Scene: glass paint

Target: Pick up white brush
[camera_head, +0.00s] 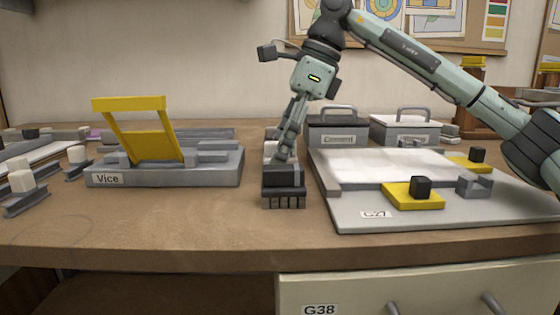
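My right gripper (282,156) points down from the arm that comes in from the right. It is at the back of a dark block (284,190) with a slotted grey front edge, which may be a brush or a holder. A small white piece (269,150) shows just left of the fingertips. It may be part of the white brush, but the fingers and the block hide most of it. The fingers look close together, and I cannot tell whether they grip anything. My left gripper is not in view.
A grey vice (105,180) with a raised yellow frame stands on the table (150,228) at left. A grey board (345,212) with yellow plates lies at right. Two lidded boxes, one labelled Cement (337,140), stand behind. The front centre-left of the table is clear.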

